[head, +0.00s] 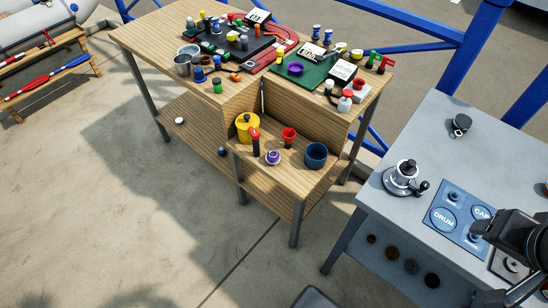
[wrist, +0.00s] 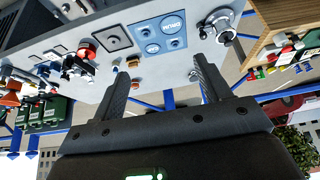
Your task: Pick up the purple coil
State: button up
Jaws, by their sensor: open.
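A purple ring-shaped thing (head: 295,69), which looks like a coil, lies on the green mat (head: 313,80) at the right part of the wooden table top. A second small purple and white round thing (head: 273,157) sits on the lower wooden step; it is too small to tell what it is. My gripper (wrist: 162,68) is open and empty, with its two fingers apart in the wrist view. In the head view, a dark part of my arm shows at the right edge over the grey bench, far from both purple things. I cannot make out either purple thing in the wrist view.
The wooden table (head: 150,40) is crowded with small items. A yellow pot (head: 246,128), a red cup (head: 289,137) and a blue cup (head: 316,155) stand on the lower step. The grey bench (head: 425,135) carries a winch (head: 401,180) and blue panel. Open floor lies left.

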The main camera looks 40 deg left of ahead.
jog(key=w+a+f+n+y, duration=0.2)
jog(key=w+a+n, duration=0.1)
jog(key=w+a, duration=0.95)
jog(key=w+a+f+n+g, duration=0.1)
jog(key=w+a+f, duration=0.25)
jog(key=a, duration=0.35)
jog(key=w+a+f+n+g, duration=0.1)
jog(key=w+a+f, duration=0.25)
jog(key=a, duration=0.45)
jog(key=n+y, duration=0.1)
jog(key=n, duration=0.3)
send_near(273, 155)
jog(key=x, duration=0.5)
jog(key=shift+w+f, duration=0.1)
jog(key=shift+w, duration=0.05)
jog(key=shift+x, duration=3)
